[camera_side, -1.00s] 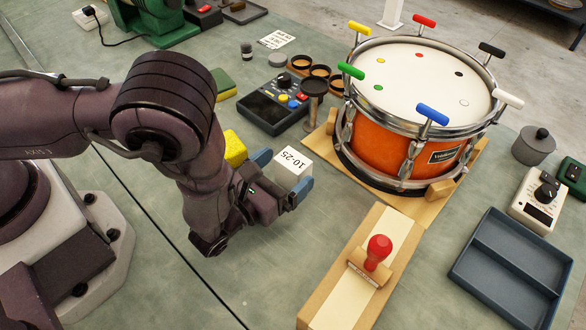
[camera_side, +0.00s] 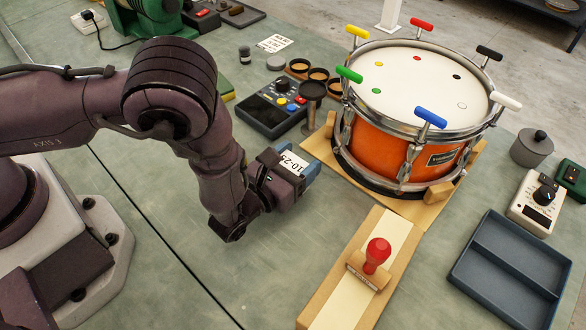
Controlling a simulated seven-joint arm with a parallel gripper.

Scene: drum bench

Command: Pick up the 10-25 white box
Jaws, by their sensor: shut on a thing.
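The white box (camera_side: 292,161) marked 10-25 is in the middle of the side view, partly hidden by the fingers. My gripper (camera_side: 290,168) is shut on it, with blue-padded fingers on either side. The box is tilted with the gripper, and its printed top faces up and toward the camera. I cannot tell for sure whether it is clear of the bench.
An orange drum (camera_side: 390,150) with coloured tension keys stands on a wooden base to the right. A control box (camera_side: 262,115) with buttons lies behind the gripper. A red-handled stamp (camera_side: 377,255) on a wooden block and a divided tray (camera_side: 512,268) are in front right.

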